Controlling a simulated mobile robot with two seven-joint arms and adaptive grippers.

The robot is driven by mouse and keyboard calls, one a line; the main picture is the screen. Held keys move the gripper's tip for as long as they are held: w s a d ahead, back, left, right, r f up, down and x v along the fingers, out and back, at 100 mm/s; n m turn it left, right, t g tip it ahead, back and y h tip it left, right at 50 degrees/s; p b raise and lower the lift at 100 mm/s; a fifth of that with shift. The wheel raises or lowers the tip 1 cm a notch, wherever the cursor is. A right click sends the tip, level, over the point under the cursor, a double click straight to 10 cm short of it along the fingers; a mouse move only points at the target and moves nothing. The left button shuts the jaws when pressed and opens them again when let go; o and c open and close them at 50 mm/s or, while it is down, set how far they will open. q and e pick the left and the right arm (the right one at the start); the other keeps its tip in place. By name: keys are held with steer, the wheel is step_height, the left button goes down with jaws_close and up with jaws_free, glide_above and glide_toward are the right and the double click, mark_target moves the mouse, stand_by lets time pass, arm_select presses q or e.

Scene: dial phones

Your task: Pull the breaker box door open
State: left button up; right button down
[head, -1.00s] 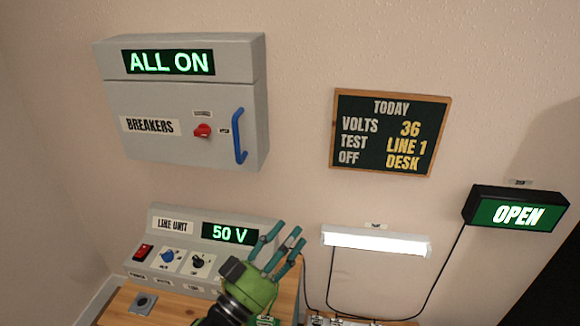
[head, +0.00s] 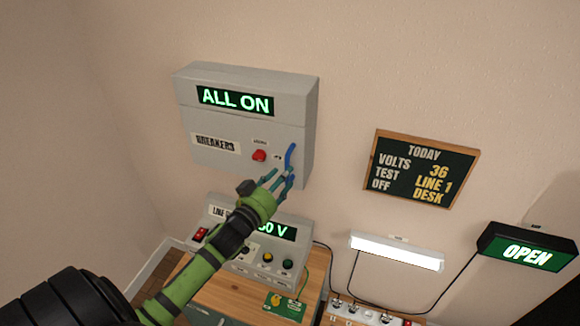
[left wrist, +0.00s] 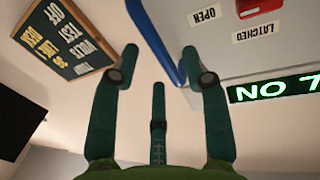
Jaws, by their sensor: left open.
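The grey breaker box (head: 245,160) hangs on the wall, its door shut and its green display reading ALL ON. Its blue handle (head: 291,157) is at the door's right side, with a red knob (head: 259,155) to its left. My left gripper (head: 283,174) is open at the handle's lower part. In the left wrist view the blue handle (left wrist: 158,45) runs between the two outer fingers (left wrist: 163,62); I cannot tell whether they touch it. My right gripper is not in view.
Below the box, the line unit (head: 290,245) stands on a wooden desk (head: 225,290), partly hidden by my left arm. A chalkboard (head: 422,170), a lit white lamp (head: 397,251) and a green OPEN sign (head: 525,248) are to the right. The wall between box and chalkboard is clear.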

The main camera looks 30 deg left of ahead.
arm_select(q)
steer(key=shift+w+p, duration=0.3)
steer(key=shift+w, duration=1.6)
jaws_close()
steer(key=shift+s, duration=0.15)
